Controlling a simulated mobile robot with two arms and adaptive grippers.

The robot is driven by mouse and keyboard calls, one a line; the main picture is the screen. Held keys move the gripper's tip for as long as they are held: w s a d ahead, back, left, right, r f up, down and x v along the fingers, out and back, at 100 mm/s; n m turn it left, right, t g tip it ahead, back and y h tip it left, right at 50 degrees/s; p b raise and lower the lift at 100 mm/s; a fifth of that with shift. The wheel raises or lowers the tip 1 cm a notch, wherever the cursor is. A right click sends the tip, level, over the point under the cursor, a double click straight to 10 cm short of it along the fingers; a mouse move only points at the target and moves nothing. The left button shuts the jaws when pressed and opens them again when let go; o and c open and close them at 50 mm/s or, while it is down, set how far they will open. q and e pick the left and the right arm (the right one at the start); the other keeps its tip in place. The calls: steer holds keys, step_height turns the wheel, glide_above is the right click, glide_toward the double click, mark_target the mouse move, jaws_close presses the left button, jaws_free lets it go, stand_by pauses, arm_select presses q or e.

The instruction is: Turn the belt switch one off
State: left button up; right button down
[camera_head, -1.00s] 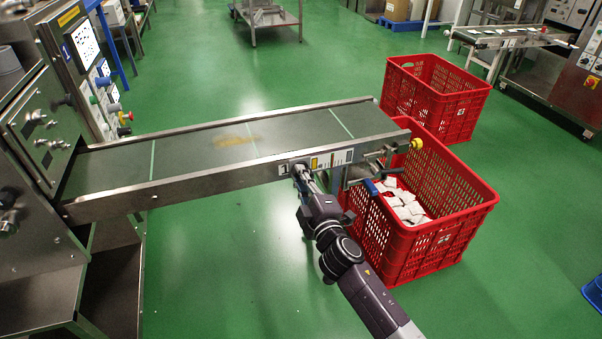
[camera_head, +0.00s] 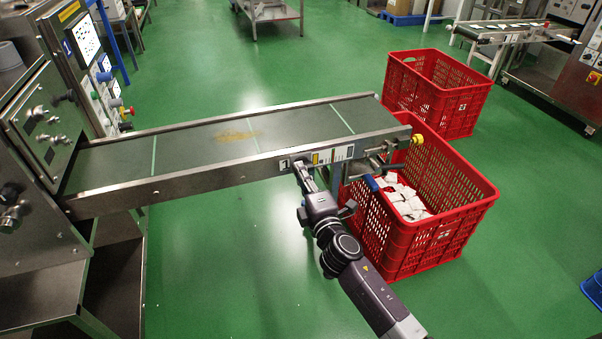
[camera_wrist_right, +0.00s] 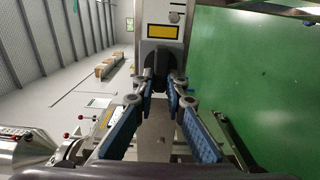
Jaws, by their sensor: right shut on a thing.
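The conveyor (camera_head: 190,147) runs from the machine at left toward the right, its green belt bearing a brown stain and pale cross lines. The belt switch sits on the conveyor's side rail, near its right end; in the head view my right gripper (camera_head: 300,170) covers it. In the right wrist view, the dark switch knob (camera_wrist_right: 158,55) is below a yellow label (camera_wrist_right: 161,31). My right gripper (camera_wrist_right: 158,86) has its blue-padded fingers reaching to the knob, with the tips shut on its lower part. My left gripper is not in view.
A red crate (camera_head: 425,240) holding white teabag packets stands under the conveyor's right end. Another red crate (camera_head: 440,90) stands behind it. A yellow knob (camera_head: 418,140) sticks out at the conveyor's end corner. Green floor is clear in front of the conveyor.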

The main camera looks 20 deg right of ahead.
steer(key=shift+a, duration=0.1)
steer(key=c, duration=2)
jaws_free()
steer(key=shift+o, duration=0.2)
steer(key=s, duration=1.2)
steer(key=shift+d, duration=0.25)
